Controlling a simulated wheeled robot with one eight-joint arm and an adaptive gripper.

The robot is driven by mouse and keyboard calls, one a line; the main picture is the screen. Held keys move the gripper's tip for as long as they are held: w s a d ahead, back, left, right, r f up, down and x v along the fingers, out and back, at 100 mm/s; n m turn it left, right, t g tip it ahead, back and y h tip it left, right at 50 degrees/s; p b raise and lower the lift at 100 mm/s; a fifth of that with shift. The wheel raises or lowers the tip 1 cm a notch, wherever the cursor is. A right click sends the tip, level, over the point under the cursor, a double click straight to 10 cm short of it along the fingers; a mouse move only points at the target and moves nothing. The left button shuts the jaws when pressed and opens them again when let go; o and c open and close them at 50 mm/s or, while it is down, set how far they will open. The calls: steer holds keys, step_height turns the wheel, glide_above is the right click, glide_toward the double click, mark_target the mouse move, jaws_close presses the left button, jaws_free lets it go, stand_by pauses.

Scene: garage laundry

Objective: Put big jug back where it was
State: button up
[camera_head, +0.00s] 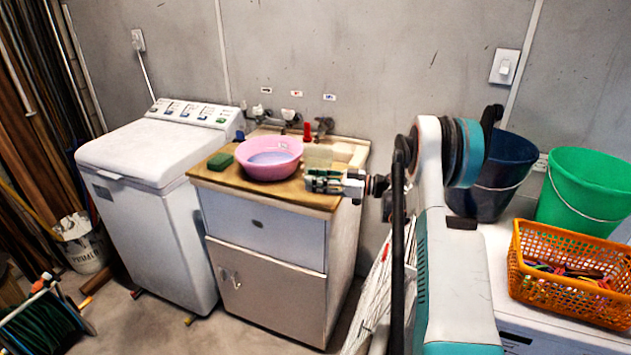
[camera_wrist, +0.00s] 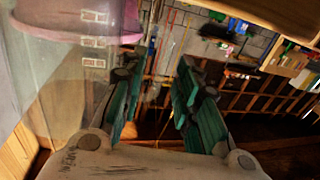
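A clear, see-through container (camera_head: 318,157), which looks like the big jug, stands on the wooden counter (camera_head: 225,178) beside the pink basin (camera_head: 268,158). My gripper (camera_head: 316,181) is in front of it at counter height and hides its lower part. In the wrist view a large see-through surface (camera_wrist: 62,85), likely the same jug, fills the left side beside one finger. The two green fingers of my gripper (camera_wrist: 160,90) are apart, with only background visible between them. I cannot tell whether a finger touches the jug.
A green sponge (camera_head: 220,161) lies left of the basin, and a red bottle (camera_head: 307,132) stands behind. A white washer (camera_head: 160,150) is at left. At right are a dark bucket (camera_head: 508,175), a green bucket (camera_head: 585,190) and an orange basket (camera_head: 570,290).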

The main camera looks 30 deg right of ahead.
steer(key=p+v, duration=0.2)
steer(key=v, duration=1)
steer(key=shift+p, duration=0.35)
